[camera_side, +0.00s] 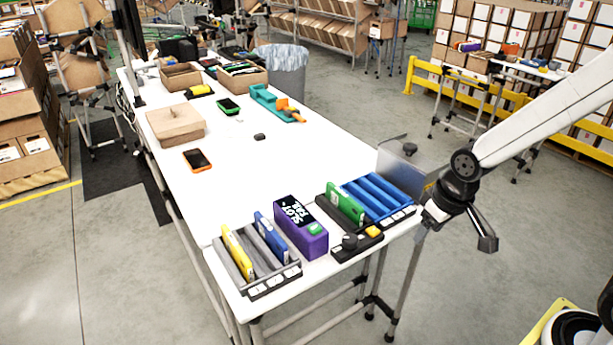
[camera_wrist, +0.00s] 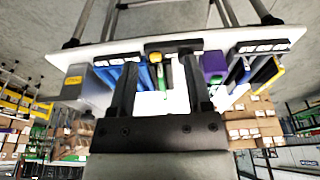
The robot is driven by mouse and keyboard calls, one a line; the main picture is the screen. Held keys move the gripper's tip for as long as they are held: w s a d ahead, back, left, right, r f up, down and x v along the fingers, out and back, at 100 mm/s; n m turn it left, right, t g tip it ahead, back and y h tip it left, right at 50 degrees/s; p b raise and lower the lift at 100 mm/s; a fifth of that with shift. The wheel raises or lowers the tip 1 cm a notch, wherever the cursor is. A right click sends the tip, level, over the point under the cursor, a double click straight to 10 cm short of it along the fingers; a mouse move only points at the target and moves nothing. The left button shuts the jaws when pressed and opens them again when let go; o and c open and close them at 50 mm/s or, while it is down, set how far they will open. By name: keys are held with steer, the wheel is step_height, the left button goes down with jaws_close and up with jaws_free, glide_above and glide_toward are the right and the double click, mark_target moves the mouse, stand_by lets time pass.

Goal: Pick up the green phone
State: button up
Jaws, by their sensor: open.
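In the side view, a green phone (camera_side: 229,106) with a dark screen lies flat on the white table, toward its far end. A thin green piece (camera_side: 345,203) stands in the black holder at the near end; whether it is a phone is unclear. It seems to show between my fingers in the wrist view (camera_wrist: 168,70). My gripper (camera_wrist: 163,78) is open and empty, with its two dark fingers spread. It is off the table's near right corner, well away from the green phone lying on the table. I cannot make out that phone in the wrist view.
An orange phone (camera_side: 198,160), cartons (camera_side: 175,126) and a teal tool (camera_side: 270,99) lie farther back. The table's middle is mostly clear.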

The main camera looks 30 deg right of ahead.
steer(key=w+g, duration=0.1)
steer(key=w, duration=1.5)
steer(key=g, duration=0.1)
glide_above(343, 193)
steer(key=s, duration=0.1)
step_height(343, 193, down, 4)
steer(key=shift+d, duration=0.1)
steer(key=shift+w+d+f+g, duration=0.1)
steer(key=shift+w+f+g, duration=0.2)
steer(key=shift+w, duration=0.15)
steer(key=shift+f, duration=1.3)
steer(key=shift+a+f, duration=0.2)
steer(key=shift+f, duration=2.35)
